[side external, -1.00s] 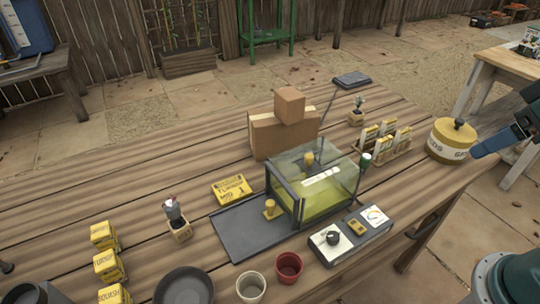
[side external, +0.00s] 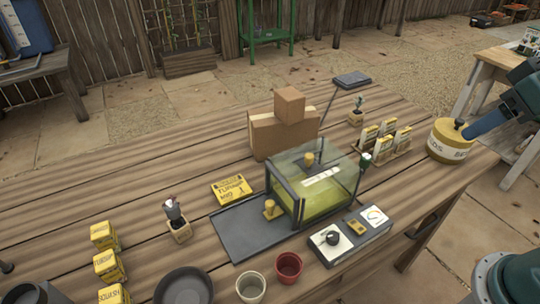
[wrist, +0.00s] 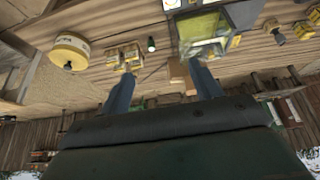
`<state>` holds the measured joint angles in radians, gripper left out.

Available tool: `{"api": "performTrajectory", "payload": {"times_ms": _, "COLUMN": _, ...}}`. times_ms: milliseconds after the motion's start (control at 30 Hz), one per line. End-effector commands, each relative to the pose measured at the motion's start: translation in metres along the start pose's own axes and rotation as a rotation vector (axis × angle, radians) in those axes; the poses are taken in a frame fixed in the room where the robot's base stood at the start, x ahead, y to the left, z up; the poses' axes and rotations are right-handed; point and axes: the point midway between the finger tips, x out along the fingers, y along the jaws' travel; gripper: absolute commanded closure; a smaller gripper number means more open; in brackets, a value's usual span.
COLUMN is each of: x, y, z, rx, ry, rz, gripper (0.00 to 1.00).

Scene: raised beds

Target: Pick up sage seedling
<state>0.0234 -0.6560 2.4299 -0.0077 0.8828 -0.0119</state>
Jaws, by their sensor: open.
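Two small seedlings in square tan pots stand on the plank table. One (side external: 178,222) is left of the dark tray, with grey and reddish tops; the wrist view appears to show it at upper right (wrist: 278,36). The other (side external: 356,112), with green leaves, is at the back, right of the cardboard boxes. I cannot tell which is sage. My gripper (side external: 474,130) is at the right of the side view, overlapping the yellow tin, far from both pots. In the wrist view my gripper (wrist: 162,84) has its two blue fingers wide apart, with nothing between them.
A glass-sided box (side external: 330,203) stands mid-table with a control panel (side external: 350,236) before it. Cardboard boxes (side external: 268,136), a seed-packet rack (side external: 386,138) and the yellow tin (side external: 443,148) stand around it. Yellow packets (side external: 104,236) and cups (side external: 289,266) sit at the front.

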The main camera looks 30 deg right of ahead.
Motion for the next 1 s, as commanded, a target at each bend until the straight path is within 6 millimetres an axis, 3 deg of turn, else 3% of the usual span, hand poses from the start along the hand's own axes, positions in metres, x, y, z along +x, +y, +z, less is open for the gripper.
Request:
{"api": "performTrajectory", "payload": {"times_ms": 467, "x": 0.035, "y": 0.025, "z": -0.106, "rx": 0.018, "ry": -0.029, "rz": 0.019, "gripper": 0.36}}
{"api": "performTrajectory", "payload": {"times_ms": 767, "x": 0.078, "y": 0.052, "z": -0.167, "rx": 0.030, "ry": -0.045, "rz": 0.027, "gripper": 0.36}}
{"api": "performTrajectory", "payload": {"times_ms": 1000, "x": 0.124, "y": 0.079, "z": -0.206, "rx": 0.041, "ry": -0.057, "rz": 0.032, "gripper": 0.36}}
